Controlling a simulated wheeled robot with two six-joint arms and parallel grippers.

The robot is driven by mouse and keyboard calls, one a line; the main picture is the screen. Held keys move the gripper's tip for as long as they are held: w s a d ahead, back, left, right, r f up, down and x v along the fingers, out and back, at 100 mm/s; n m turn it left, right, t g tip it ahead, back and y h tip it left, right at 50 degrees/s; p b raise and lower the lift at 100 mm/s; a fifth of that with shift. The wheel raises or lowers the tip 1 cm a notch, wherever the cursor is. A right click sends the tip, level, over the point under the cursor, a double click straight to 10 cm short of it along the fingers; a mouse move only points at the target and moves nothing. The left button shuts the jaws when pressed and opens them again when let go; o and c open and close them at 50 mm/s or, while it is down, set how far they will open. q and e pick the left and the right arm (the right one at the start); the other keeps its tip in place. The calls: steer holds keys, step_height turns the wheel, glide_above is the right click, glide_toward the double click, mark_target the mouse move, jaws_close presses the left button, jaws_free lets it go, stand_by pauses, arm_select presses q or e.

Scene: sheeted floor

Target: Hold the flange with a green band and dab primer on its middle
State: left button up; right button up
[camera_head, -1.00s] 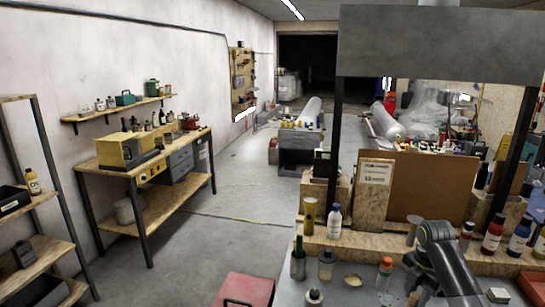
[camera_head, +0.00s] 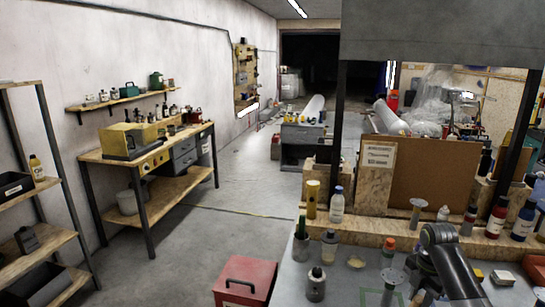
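A grey flange (camera_head: 392,277), a flat disc on a stem, stands on the grey bench top (camera_head: 345,280) at the bottom of the head view. A second pale grey flange (camera_head: 416,208) stands on the wooden ledge behind. I cannot make out a green band on either. No container can be told as the primer; a small bottle with an orange cap (camera_head: 388,252) stands behind the near flange. One dark arm of mine rises at the lower right, near that flange; its gripper is not visible. My other arm is out of view.
Several bottles and jars line the wooden ledge (camera_head: 370,233) and the bench's left part, including a dark bottle (camera_head: 316,284). A brown board (camera_head: 432,175) and dark posts stand behind. A red box (camera_head: 245,281) is left of the bench. Floor (camera_head: 195,245) farther left is clear.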

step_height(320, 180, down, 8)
steer(key=b, duration=0.5)
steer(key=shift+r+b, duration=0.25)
steer(key=shift+b, duration=0.15)
